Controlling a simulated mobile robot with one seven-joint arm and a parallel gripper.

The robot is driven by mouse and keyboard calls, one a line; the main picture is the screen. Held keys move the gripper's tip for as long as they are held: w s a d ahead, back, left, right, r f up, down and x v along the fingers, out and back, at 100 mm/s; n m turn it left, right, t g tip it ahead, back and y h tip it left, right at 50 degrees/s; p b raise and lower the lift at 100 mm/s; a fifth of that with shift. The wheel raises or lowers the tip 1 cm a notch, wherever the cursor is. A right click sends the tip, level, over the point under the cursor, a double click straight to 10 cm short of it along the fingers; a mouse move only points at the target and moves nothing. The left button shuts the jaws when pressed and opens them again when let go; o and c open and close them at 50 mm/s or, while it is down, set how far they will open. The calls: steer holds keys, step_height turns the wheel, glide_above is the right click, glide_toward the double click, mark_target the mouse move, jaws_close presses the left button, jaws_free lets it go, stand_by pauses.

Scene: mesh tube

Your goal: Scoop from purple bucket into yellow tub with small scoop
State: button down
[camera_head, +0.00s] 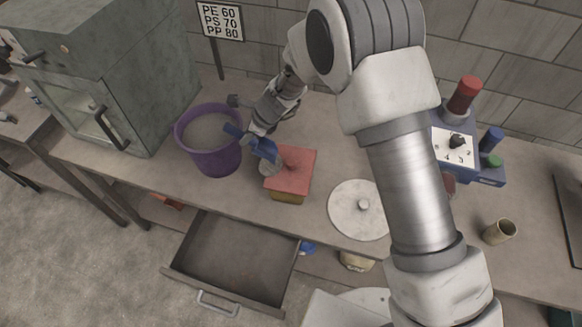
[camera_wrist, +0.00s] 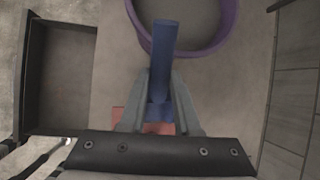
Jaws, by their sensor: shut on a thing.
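The purple bucket (camera_head: 216,163) stands upright on the bench and holds grey material; its rim (camera_wrist: 229,30) shows at the top of the wrist view. My gripper (camera_head: 256,138) is shut on the blue handle of a scoop (camera_head: 264,149), just right of the bucket. In the wrist view the fingers (camera_wrist: 160,85) clasp the blue handle (camera_wrist: 164,40). The scoop's greyish head is partly visible over the left edge of a red-topped block-like thing with a yellow lower side (camera_head: 287,197). I cannot tell whether this is the yellow tub, or what the scoop holds.
A round pale lid (camera_head: 350,215) lies right of the red-topped thing. An open, empty drawer (camera_head: 230,262) juts out in front. A grey oven (camera_head: 110,80) stands left. A blue device with a red knob (camera_head: 463,98) and a beige cup (camera_head: 499,231) are at right.

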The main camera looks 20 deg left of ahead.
mark_target(236, 133)
steer(key=shift+s+a+f+h, duration=0.15)
steer(key=shift+a+f+h, duration=0.15)
steer(key=shift+a, duration=0.3)
steer(key=shift+s+a+f+h, duration=0.2)
steer(key=shift+a+h, duration=0.15)
steer(key=shift+a, duration=0.25)
steer(key=shift+s+a+f+h, duration=0.15)
steer(key=shift+a+f+h, duration=0.15)
steer(key=shift+a, duration=0.3)
steer(key=s+a+r+t+h, duration=0.1)
steer(key=a+r+h, duration=0.1)
steer(key=a+h, duration=0.2)
steer(key=shift+s+a+r+n+t, duration=0.2)
steer(key=shift+s+a+n+t, duration=0.1)
steer(key=shift+a, duration=0.55)
steer(key=shift+s, duration=0.1)
